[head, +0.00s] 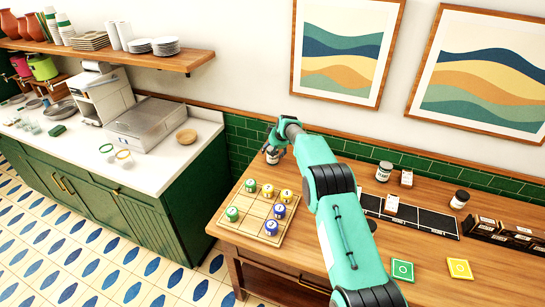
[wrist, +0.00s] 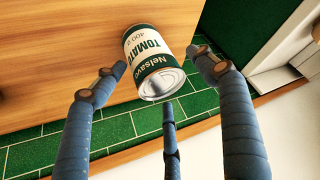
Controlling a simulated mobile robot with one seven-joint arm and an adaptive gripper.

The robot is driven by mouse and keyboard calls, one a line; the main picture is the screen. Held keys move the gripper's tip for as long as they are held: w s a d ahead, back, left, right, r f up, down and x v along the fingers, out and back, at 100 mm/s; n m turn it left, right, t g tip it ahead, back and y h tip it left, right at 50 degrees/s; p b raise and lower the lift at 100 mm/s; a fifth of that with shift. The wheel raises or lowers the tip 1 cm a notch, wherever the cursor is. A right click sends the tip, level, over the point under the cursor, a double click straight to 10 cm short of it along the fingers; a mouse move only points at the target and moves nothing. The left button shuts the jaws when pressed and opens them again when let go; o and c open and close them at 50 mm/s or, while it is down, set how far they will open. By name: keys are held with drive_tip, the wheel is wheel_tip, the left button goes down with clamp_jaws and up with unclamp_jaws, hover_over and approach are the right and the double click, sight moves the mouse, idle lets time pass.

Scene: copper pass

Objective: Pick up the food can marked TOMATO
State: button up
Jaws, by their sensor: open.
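The food can marked TOMATO (wrist: 148,50) has a green and white label and a bare metal end. In the wrist view it lies between the spread fingers of my gripper (wrist: 160,72), which is open. The fingertips reach around the can, but I cannot tell whether any of them touches it. In the head view the can (head: 272,157) stands near the back left corner of the wooden table (head: 325,240), partly hidden by my gripper (head: 274,147).
A wooden board (head: 249,212) with several green, yellow and blue pieces sits in front of the can. Another can (head: 384,171) and a dark jar (head: 460,199) stand farther right. Green wall tiles (head: 240,140) run close behind. A counter (head: 165,165) stands left.

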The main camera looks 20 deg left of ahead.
idle(0.4)
clamp_jaws()
drive_tip(key=shift+r, duration=0.25)
drive_tip(key=shift+w+r, duration=0.1)
drive_tip(key=shift+r, duration=1.55)
drive_tip(key=s+d+r+b, duration=0.1)
drive_tip(key=s+d, duration=0.7)
drive_tip(key=s, duration=0.5)
drive_tip(key=shift+s+d+r, duration=0.2)
drive_tip(key=shift+s, duration=0.15)
